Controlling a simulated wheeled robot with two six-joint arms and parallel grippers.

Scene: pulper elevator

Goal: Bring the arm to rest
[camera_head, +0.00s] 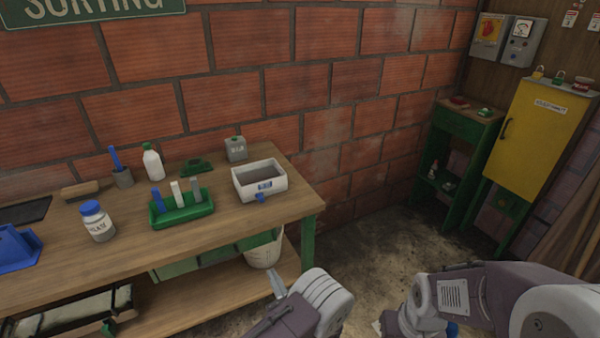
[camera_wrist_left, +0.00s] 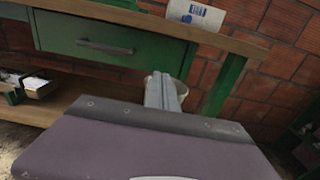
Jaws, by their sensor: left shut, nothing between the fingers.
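My left gripper (camera_head: 274,284) is at the bottom middle of the head view, in front of the workbench's right end. Its fingers are together and empty. In the left wrist view the closed fingers (camera_wrist_left: 163,90) point toward the bench, with a pale bucket partly hidden behind them. My right arm (camera_head: 480,300) is folded across the lower right of the head view. Its fingertips cannot be made out.
The wooden workbench (camera_head: 120,250) carries a white bin (camera_head: 260,181), a green rack (camera_head: 181,207) and bottles. A white bucket (camera_head: 264,252) stands below its right end. A yellow cabinet (camera_head: 540,135) is at right. The floor between is clear.

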